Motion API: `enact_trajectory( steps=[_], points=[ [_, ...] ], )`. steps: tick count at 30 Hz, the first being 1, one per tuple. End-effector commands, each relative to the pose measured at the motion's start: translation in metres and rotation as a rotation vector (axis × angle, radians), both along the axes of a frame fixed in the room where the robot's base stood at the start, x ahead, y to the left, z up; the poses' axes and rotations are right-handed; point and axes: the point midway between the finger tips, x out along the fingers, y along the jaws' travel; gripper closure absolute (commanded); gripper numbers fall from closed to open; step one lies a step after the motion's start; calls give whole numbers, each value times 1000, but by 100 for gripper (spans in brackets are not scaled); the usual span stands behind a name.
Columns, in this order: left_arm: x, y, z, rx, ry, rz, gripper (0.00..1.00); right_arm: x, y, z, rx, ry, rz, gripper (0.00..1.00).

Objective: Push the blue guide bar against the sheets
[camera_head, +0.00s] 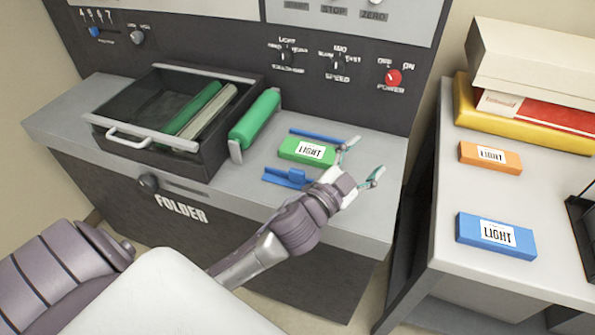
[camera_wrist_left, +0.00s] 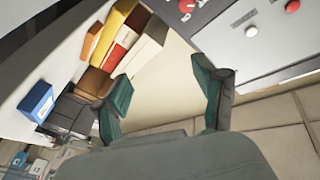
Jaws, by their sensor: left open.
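The blue guide bar (camera_head: 285,178) lies on the folder's grey top, in front of the green pack of sheets (camera_head: 306,151) labelled LIGHT. A narrow gap shows between the bar and the pack. A thin blue rail (camera_head: 318,136) runs along the pack's far side. My left gripper (camera_head: 362,162) is open and empty, just right of the pack and the bar, near the right edge of the folder top. Its open fingers also show in the left wrist view (camera_wrist_left: 165,100), with nothing between them. My right gripper is not in view.
The control panel (camera_head: 340,60) rises behind. On the right table (camera_head: 430,260) lie an orange pack (camera_head: 490,158), a blue pack (camera_head: 495,236) and stacked boxes (camera_head: 535,60).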

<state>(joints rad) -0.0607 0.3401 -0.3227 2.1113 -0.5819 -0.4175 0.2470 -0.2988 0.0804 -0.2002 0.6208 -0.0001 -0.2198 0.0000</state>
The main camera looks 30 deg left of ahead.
Motion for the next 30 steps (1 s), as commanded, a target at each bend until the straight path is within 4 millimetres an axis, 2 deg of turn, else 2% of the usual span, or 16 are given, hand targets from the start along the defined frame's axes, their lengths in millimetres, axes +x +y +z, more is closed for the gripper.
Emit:
enact_trajectory(
  steps=[1,3,6,8,10,12,14,17,20,21,23,24,27,30],
  points=[
    [9,-17,32,64,-132,-83,29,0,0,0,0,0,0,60],
    [10,-46,67,164,-301,-223,29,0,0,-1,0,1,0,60],
    [1,-88,97,334,-497,-444,29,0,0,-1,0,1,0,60],
    [-9,-110,102,452,-585,-584,29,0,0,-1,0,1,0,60],
    [-19,-128,97,602,-651,-751,29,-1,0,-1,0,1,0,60],
    [-27,-137,82,765,-678,-917,29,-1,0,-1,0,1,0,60],
    [-30,-135,63,916,-665,-1055,29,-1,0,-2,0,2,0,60],
    [-28,-111,29,1170,-561,-1266,29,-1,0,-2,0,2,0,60],
    [-18,-59,1,1418,-354,-1432,29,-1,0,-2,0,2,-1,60],
    [-14,-33,-6,1506,-247,-1483,29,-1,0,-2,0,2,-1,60],
    [-9,8,-11,1619,-70,-1539,29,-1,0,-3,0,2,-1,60],
    [-6,36,-10,1678,49,-1561,29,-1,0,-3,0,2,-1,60],
    [-5,94,-1,1775,325,-1584,29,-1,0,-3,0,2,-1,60],
    [-8,133,10,1814,521,-1582,29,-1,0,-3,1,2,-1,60]
  ],
)
